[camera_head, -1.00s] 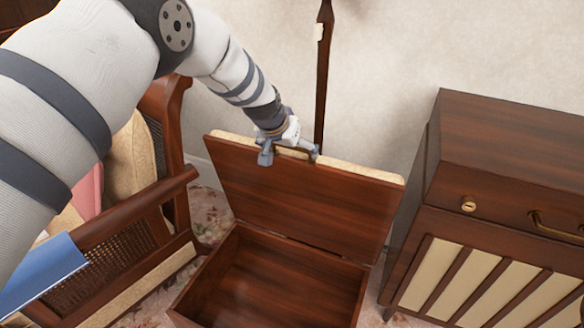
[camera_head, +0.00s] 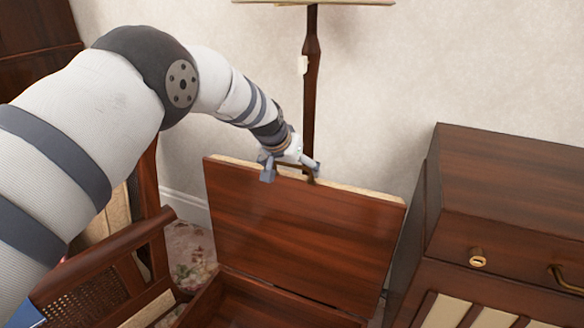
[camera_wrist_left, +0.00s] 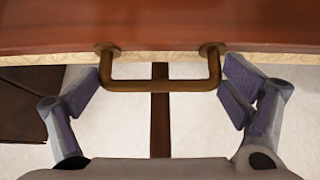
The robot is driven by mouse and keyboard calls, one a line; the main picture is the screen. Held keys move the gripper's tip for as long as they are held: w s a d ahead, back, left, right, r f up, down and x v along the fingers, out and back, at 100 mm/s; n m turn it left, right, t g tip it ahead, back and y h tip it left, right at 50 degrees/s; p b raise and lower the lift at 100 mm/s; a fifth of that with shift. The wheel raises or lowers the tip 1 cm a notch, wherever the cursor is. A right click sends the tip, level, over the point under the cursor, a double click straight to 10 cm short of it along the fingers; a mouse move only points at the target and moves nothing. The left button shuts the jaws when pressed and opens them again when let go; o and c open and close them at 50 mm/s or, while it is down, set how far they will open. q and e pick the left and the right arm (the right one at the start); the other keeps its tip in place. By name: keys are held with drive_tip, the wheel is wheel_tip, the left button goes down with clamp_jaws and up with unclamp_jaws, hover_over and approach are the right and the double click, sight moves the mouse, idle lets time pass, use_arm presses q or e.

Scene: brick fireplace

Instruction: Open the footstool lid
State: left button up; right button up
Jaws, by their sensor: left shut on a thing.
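The footstool lid (camera_head: 300,225) stands raised, roughly upright, on the dark wooden footstool (camera_head: 240,308), whose open box shows at the bottom of the head view. The lid has a pale padded edge. It also shows along the top of the left wrist view (camera_wrist_left: 160,25). My left gripper (camera_head: 290,172) is at the lid's upper edge. In the left wrist view its two fingers (camera_wrist_left: 160,90) are on either side of a brass-coloured handle (camera_wrist_left: 160,85) on the lid, and it is shut on this handle. My right gripper is not in view.
A dark wooden cabinet (camera_head: 510,195) with a knob stands to the right of the lid. A wooden armchair (camera_head: 110,265) stands to the left. A dark post (camera_head: 308,90) rises behind the lid, in front of the pale wall (camera_head: 410,60).

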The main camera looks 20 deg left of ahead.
use_arm(q)
drive_tip(key=o, duration=1.4)
drive_tip(key=shift+w+a+r, duration=0.1)
drive_tip(key=shift+r, duration=0.05)
drive_tip(key=shift+c, duration=0.2)
drive_tip(key=v, duration=1.2)
